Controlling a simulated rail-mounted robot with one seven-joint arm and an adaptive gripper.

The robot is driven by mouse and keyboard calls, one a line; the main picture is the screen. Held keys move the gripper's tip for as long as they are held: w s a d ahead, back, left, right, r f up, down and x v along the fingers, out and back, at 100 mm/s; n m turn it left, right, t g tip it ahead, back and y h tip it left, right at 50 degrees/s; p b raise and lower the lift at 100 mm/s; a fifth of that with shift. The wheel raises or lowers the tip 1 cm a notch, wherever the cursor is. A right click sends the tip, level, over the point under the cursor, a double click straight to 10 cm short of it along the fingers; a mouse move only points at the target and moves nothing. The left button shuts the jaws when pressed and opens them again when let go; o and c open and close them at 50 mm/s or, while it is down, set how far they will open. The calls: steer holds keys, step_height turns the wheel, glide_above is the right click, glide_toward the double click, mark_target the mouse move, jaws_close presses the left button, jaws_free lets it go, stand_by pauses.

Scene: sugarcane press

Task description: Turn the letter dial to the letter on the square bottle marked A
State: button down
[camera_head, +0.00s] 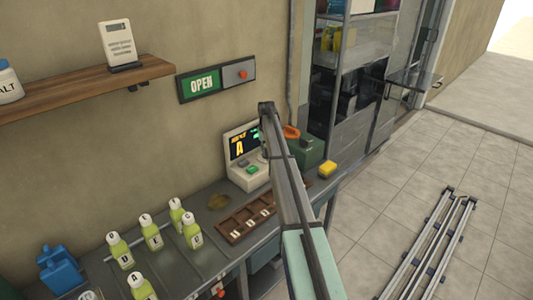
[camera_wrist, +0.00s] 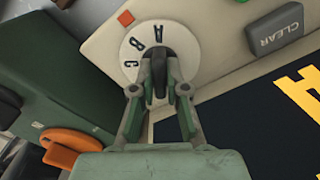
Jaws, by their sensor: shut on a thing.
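My gripper (camera_wrist: 159,90) is shut on the knob, one finger on each side. In the head view the pale machine (camera_head: 243,177) has a screen (camera_head: 238,149) showing a yellow A; my arm hides its right side. Several green bottles with white caps, one in front (camera_head: 142,287), stand on the counter; their marks are too small to read surely.
A grey CLEAR key (camera_wrist: 274,28) is right of the dial. A green box (camera_wrist: 60,85) with an orange part (camera_wrist: 68,145) stands close to the left.

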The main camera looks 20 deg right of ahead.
steer(key=n+b, duration=0.2)
steer(key=n, duration=0.4)
steer(key=shift+n, duration=0.4)
stand_by(0.3)
steer(key=c, duration=1.2)
jaws_free()
step_height(320, 180, up, 12)
